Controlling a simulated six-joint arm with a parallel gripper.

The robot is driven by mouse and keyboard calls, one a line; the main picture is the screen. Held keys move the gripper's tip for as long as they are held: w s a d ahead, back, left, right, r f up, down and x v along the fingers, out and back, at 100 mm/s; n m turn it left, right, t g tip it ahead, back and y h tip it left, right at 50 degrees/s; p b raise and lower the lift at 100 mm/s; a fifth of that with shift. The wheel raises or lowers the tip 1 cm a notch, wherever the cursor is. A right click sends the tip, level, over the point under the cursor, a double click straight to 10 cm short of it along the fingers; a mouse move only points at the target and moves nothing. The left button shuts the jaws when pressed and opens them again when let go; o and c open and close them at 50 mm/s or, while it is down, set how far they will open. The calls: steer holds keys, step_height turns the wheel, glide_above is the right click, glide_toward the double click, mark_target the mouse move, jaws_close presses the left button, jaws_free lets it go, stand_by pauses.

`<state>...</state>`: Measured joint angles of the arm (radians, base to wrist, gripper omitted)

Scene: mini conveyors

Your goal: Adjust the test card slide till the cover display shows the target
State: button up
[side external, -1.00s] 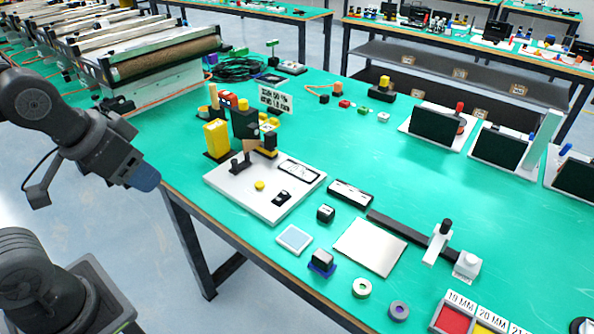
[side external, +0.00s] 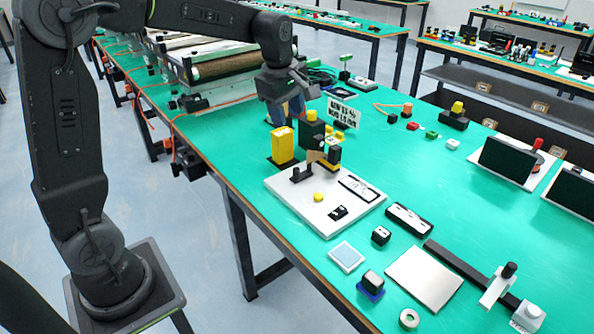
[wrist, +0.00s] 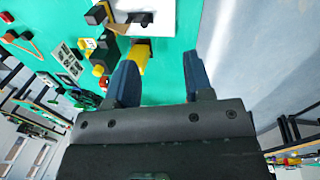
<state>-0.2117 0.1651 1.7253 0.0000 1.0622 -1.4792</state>
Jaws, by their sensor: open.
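A white base plate (side external: 290,193) lies on the green bench. On it are a yellow button (side external: 318,197), a pale display panel (side external: 361,188), a black post piece (side external: 302,173) and a small tan card (side external: 315,156). I cannot tell which part is the test card slide. A sign (side external: 343,124) stands behind, its print too blurred to read. My gripper (side external: 290,108) hangs behind the yellow block, beyond the plate. In the wrist view my gripper (wrist: 161,84) has its blue fingers apart, with nothing held. The plate shows in part at the top there (wrist: 152,5).
A yellow block (side external: 282,146) and a dark green block (side external: 311,133) stand close to my gripper. A roller conveyor (side external: 225,66) is at the back left. A dark rail (side external: 460,266) with a white slider lies at the right. The bench's front edge runs below the plate.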

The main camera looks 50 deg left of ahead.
steer(key=w+a+f+n+g, duration=0.1)
steer(key=w+a+f+n, duration=0.3)
steer(key=w+f+n, duration=0.15)
steer(key=n+g, duration=0.1)
steer(key=n, duration=0.6)
glide_toward(296, 169)
steer(key=shift+m, duration=0.25)
step_height(296, 169, down, 10)
steer(key=shift+w+a+f, duration=0.15)
steer(key=shift+f, duration=0.05)
steer(key=shift+c, duration=0.2)
jaws_close()
